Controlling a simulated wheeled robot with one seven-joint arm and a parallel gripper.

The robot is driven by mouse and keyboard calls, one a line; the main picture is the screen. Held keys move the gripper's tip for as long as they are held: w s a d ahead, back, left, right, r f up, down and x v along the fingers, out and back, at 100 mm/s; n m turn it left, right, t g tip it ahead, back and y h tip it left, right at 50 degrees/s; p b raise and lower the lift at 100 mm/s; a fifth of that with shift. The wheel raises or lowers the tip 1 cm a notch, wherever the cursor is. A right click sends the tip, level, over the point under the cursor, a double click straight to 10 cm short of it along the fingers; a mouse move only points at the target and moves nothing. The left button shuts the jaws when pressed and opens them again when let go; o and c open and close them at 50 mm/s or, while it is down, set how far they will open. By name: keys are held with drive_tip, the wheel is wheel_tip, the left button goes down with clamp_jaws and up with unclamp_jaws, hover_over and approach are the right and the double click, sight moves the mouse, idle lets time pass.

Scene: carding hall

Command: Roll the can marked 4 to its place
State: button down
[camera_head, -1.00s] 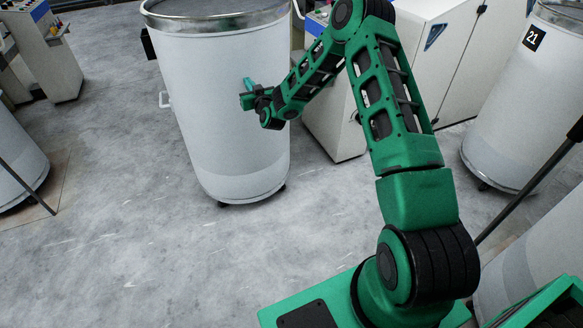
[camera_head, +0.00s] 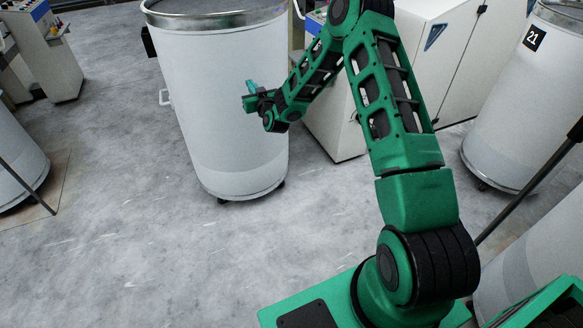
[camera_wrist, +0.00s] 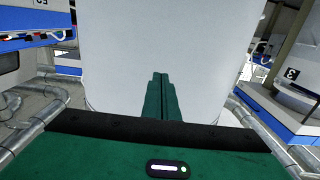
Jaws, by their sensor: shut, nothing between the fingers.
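A tall white can (camera_head: 222,100) with a metal rim stands upright on casters at the upper middle of the head view. No number shows on its visible side. My gripper (camera_head: 250,88) is shut and empty in front of the can's right side. In the wrist view the fingers (camera_wrist: 160,80) are together and point at the can's white wall (camera_wrist: 165,35), which fills the middle. I cannot tell whether the fingertips touch the wall. No can marked 4 can be read in either view.
A can marked 21 (camera_head: 528,95) stands at the right. Another white can (camera_head: 15,160) is at the left edge. A white machine cabinet (camera_head: 425,60) is behind my arm, and a machine (camera_head: 45,50) stands at the upper left. The grey floor (camera_head: 130,250) in front is clear.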

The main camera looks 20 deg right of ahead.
drive_tip(key=s, duration=0.7)
drive_tip(key=shift+s, duration=0.3)
drive_tip(key=shift+w, duration=0.15)
